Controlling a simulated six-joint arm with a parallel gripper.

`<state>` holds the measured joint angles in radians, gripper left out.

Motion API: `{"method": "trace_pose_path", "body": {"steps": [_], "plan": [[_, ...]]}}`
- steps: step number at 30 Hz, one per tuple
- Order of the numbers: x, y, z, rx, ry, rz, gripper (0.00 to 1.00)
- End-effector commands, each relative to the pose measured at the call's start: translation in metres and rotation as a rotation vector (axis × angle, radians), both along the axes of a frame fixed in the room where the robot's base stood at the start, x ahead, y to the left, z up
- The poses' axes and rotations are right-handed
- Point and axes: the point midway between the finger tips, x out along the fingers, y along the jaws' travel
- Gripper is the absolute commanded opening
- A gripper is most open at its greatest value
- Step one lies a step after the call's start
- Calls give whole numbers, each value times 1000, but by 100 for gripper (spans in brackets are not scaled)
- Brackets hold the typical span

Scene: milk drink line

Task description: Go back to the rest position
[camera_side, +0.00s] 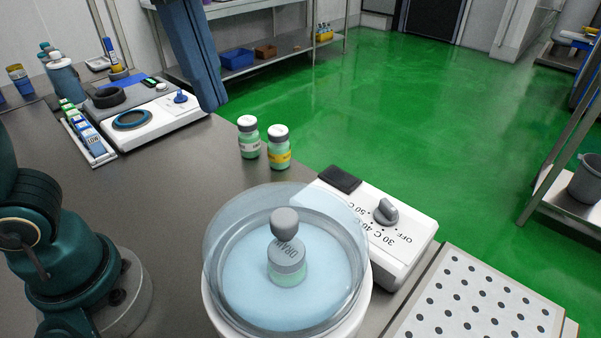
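My gripper is not in view. The teal base (70,255) of my arm stands at the lower left. A round water bath (212,305) stands at the front middle, with a clear lid (222,222) over it. The lid has a grey knob (285,221) at its middle. Inside, below the lid, a small bottle (287,272) with a grey cap and green lower part shows through. The bath's white control box (408,246) carries a grey dial (385,212) and temperature marks.
Two white-capped bottles, one with a white label (249,146) and one with a yellow label (279,155), stand behind the bath. A white device (160,125) with a blue ring sits at the back left beside a tray of strips (88,138). A perforated white plate (470,305) lies at the front right.

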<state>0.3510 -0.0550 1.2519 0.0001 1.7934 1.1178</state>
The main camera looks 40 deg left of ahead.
Motion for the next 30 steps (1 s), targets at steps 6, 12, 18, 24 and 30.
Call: {"method": "trace_pose_path", "body": {"steps": [6,12,18,24,30], "plan": [[-16,36,-23,-76,-86,395,0],[-29,58,-60,-164,-158,765,0],[-38,71,-104,-277,-217,1117,0],[-36,72,-131,-377,-230,1354,0],[-29,71,-127,-421,-247,1413,0]]}}
